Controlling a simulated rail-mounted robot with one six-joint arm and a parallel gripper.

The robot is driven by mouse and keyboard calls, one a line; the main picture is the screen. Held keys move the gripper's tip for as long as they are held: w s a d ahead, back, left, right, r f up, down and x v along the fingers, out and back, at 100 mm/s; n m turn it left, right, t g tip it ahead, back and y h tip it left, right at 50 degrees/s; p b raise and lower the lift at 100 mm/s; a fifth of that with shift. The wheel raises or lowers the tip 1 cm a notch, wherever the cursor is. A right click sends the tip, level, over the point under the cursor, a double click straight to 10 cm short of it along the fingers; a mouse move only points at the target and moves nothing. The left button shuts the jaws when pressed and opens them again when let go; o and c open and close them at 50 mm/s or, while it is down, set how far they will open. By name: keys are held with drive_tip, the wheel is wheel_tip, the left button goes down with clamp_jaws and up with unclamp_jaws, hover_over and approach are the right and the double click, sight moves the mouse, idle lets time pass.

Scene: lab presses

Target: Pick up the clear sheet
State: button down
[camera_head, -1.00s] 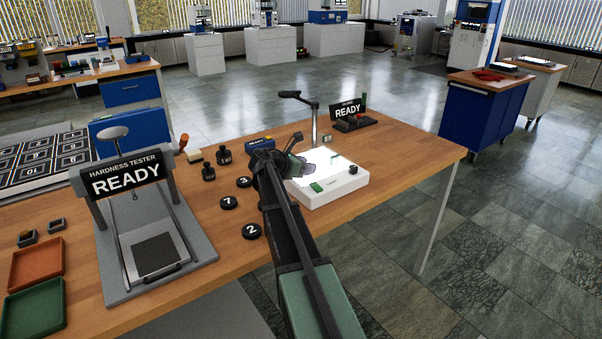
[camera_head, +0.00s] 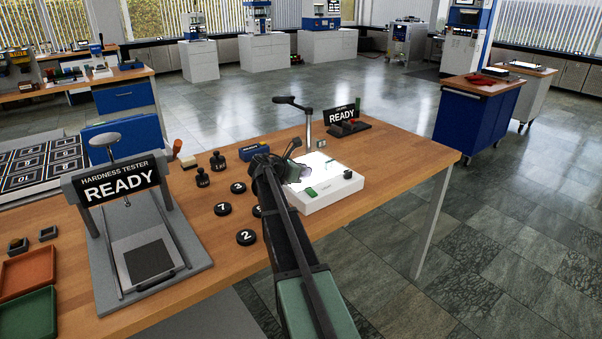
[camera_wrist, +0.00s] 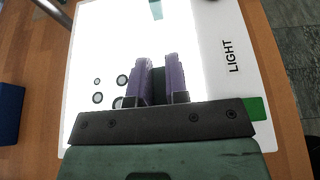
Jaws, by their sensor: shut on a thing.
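The clear sheet cannot be clearly made out against the glowing top of the white light box (camera_head: 335,192). The wrist view shows that bright top (camera_wrist: 100,45) with several small dark-rimmed rings (camera_wrist: 122,80) left of my fingers; I cannot tell whether they belong to the sheet. My gripper (camera_head: 299,173) is over the left part of the light box. In the wrist view its purple fingers (camera_wrist: 158,80) stand close together with a narrow dark strip between them. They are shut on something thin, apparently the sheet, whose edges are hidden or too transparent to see.
A lamp or stand on a post (camera_head: 308,125) rises behind the light box. Black numbered discs (camera_head: 223,209) and two black knobbed weights (camera_head: 218,162) lie left of my arm. A hardness tester (camera_head: 140,230) stands at left. The bench's right end is clear.

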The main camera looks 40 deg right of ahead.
wheel_tip(320, 180, up, 20)
drive_tip(key=p, duration=1.9)
drive_tip(key=shift+p, duration=0.3)
drive_tip(key=shift+f, duration=0.1)
